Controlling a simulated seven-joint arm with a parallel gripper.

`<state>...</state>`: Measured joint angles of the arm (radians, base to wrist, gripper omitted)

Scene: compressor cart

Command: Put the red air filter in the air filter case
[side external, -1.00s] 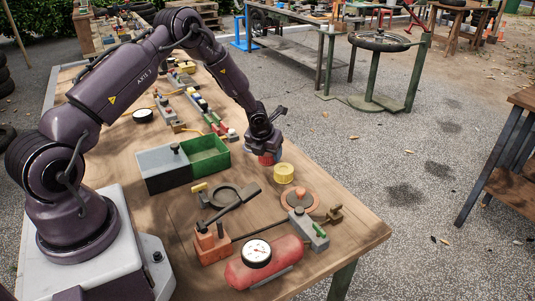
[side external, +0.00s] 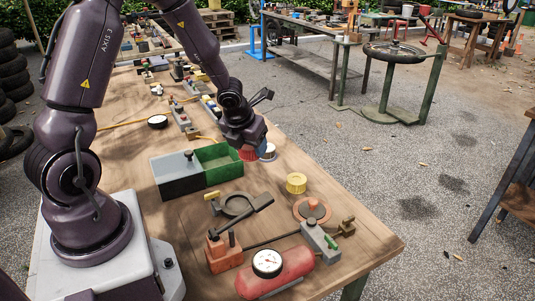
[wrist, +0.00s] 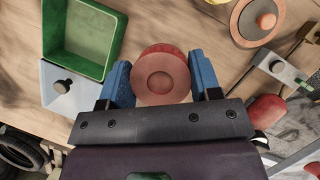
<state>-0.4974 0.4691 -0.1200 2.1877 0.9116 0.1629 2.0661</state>
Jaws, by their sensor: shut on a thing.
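My gripper (wrist: 162,82) is shut on the red air filter (wrist: 162,72), a round red piece with a paler disc face, held between its blue fingers. In the side external view the red filter (side external: 248,154) hangs under my gripper (side external: 252,146), just right of an open green box (side external: 218,180). The box is empty inside in the wrist view (wrist: 58,48). A grey lid-like part (side external: 178,178) with a dark knob adjoins it. I cannot tell for certain which part is the air filter case; a dark round ring (side external: 226,207) lies nearer the camera.
A yellow cap (side external: 296,183) and an orange disc with a knob (side external: 313,209) lie to the right. A red tank (side external: 280,281) with a gauge (side external: 267,262) is in front. A pale round item (side external: 269,151) shows beside my gripper.

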